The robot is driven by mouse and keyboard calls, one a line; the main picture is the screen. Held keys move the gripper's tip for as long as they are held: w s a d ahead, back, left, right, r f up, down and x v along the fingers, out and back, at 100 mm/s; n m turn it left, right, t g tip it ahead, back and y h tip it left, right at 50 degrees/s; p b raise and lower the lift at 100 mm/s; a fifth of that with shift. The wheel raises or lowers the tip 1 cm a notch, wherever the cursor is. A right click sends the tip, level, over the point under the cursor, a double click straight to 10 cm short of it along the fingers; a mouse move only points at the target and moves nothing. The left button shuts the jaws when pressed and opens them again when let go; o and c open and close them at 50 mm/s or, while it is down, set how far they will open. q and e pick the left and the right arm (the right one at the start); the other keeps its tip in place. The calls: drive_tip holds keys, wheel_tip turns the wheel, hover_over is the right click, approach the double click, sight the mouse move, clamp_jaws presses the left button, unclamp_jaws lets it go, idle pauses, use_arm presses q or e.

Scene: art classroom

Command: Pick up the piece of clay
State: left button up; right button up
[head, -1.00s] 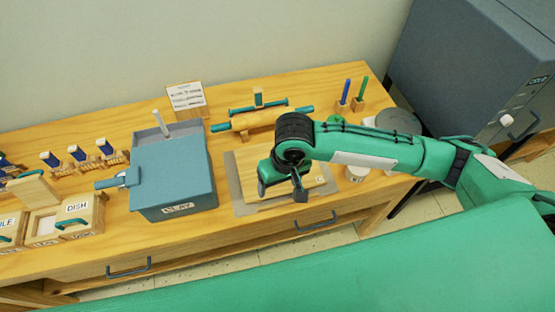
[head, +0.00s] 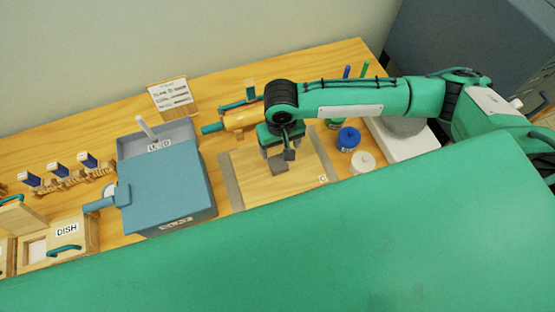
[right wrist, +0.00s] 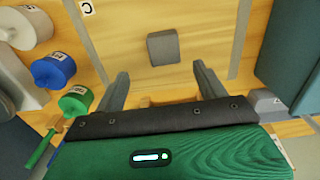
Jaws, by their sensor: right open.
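The piece of clay (head: 279,165) is a small dark grey block lying on the wooden board (head: 247,183). In the right wrist view the clay (right wrist: 163,47) looks square and lies just beyond the fingertips, between their lines. My right gripper (head: 284,153) is over the board, beside the clay on its far side in the head view. In the right wrist view its two fingers (right wrist: 160,73) are spread apart with nothing between them. I cannot tell its exact height above the board. My left gripper is not in view.
A blue-grey clay box (head: 170,185) stands left of the board. A rolling pin (head: 240,118) lies behind it. A blue-lidded jar (head: 348,138) and a white-lidded jar (head: 362,162) stand to the right. A dish box (head: 72,232) is at far left.

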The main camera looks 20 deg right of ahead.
sight(278, 164)
wheel_tip(278, 164, down, 3)
drive_tip(key=shift+r, duration=0.15)
drive_tip(key=shift+w+f, duration=0.15)
drive_tip(key=shift+f, duration=0.25)
drive_tip(key=shift+s+a+f+p, duration=0.1)
drive_tip(key=shift+a+f+p, duration=0.05)
drive_tip(key=shift+f+p, duration=0.4)
drive_tip(key=shift+s+a+f+p, duration=0.15)
drive_tip(key=shift+f+p, duration=0.2)
drive_tip(key=shift+f, duration=0.25)
wheel_tip(278, 164, down, 2)
drive_tip(key=shift+f, duration=0.45)
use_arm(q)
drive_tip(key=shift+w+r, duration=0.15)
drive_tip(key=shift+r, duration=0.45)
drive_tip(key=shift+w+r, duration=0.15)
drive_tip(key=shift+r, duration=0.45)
use_arm(e)
drive_tip(key=shift+w, duration=0.1)
drive_tip(key=c, duration=1.2)
